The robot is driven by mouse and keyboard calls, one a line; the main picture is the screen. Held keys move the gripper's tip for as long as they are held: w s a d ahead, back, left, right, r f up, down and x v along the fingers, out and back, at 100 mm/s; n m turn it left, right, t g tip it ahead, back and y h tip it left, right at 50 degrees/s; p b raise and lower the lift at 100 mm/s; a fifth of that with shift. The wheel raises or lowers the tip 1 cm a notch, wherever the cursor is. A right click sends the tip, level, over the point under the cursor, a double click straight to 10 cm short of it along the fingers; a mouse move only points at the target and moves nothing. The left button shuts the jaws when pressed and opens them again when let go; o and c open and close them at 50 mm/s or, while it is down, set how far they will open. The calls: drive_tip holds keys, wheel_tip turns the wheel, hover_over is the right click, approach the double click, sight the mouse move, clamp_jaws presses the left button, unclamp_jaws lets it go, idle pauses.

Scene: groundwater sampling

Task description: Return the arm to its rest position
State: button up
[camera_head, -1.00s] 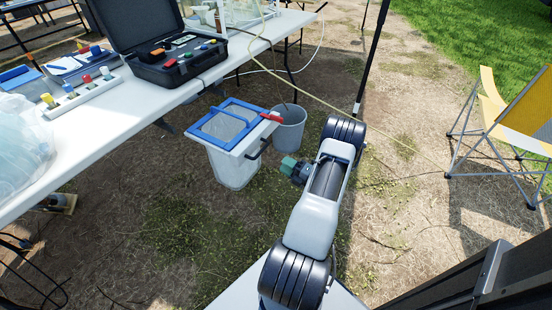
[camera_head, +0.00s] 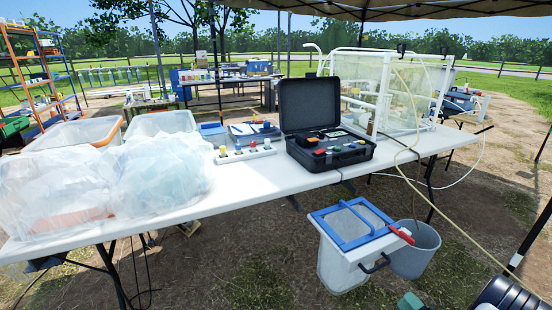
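Only a small part of my arm (camera_head: 508,292) shows, a black ribbed joint at the bottom right corner. A green block (camera_head: 410,301) is cut off by the bottom edge to its left; I cannot tell whether it is part of my arm's end. No gripper fingers are visible, so whether they are open or shut does not show.
A white table (camera_head: 250,180) crosses the view, bearing an open black case (camera_head: 325,150), bagged bins and a clear tank frame (camera_head: 385,90). A blue-rimmed bin (camera_head: 345,265) and grey bucket (camera_head: 418,250) stand on the ground in front. A tent pole (camera_head: 530,240) is at right.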

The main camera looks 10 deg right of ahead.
drive_tip(key=w+a+r+n+g+y+p, duration=0.25)
drive_tip(key=a+r+n+g+p, duration=0.45)
drive_tip(key=a+r+n, duration=0.45)
drive_tip(key=w+a+r+n+g+y+p, duration=0.1)
drive_tip(key=a+r+n+g+y+p, duration=0.3)
drive_tip(key=a+r+n+g, duration=0.75)
drive_tip(key=s+a+r+n+t+h+p, duration=0.1)
drive_tip(key=s+a+r+n+h+p, duration=0.1)
drive_tip(key=r+n, duration=0.6)
drive_tip(key=s+a+r+n+t+h+p, duration=0.1)
drive_tip(key=s+a+r+n+h+p, duration=0.2)
drive_tip(key=r+n+h+p, duration=0.3)
drive_tip(key=s+a+r+n+t+h+p, duration=0.1)
drive_tip(key=s+a+r+n+h+p, duration=0.2)
drive_tip(key=r+n, duration=0.7)
drive_tip(key=n+h+p, duration=0.1)
drive_tip(key=n+p, duration=0.1)
drive_tip(key=n, duration=0.1)
drive_tip(key=shift+s+a+n, duration=0.25)
drive_tip(key=shift+s+n, duration=0.05)
drive_tip(key=shift+n, duration=0.1)
drive_tip(key=shift+r, duration=0.1)
